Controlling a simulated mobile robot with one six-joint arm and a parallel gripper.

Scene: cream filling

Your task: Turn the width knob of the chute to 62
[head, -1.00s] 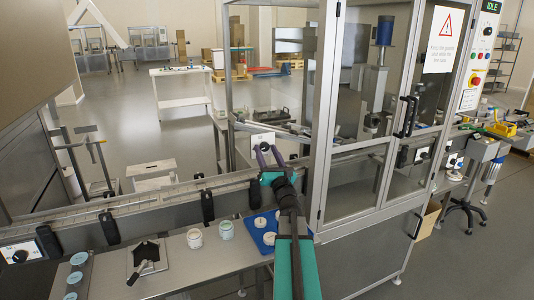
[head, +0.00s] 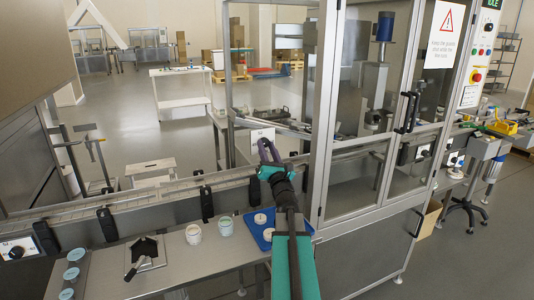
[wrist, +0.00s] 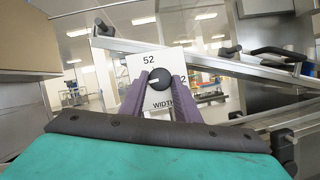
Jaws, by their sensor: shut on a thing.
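The width knob (wrist: 160,79) is a round black knob with a white mark, seen in the wrist view on a white plate. The mark points roughly left. The plate (wrist: 140,66) reads "52" above the knob and "WIDTH" below; a "2" shows at the right, its label partly hidden by a finger. My gripper (wrist: 161,84) has its purple fingers on both sides of the knob, shut on it. In the head view my gripper (head: 265,144) reaches the white plate (head: 263,132) at the conveyor, and its fingers hide the knob.
A glazed machine cabinet (head: 385,160) stands just right of my arm. The conveyor rail (head: 150,197) runs left from it. A metal rail (wrist: 190,58) passes close to the plate.

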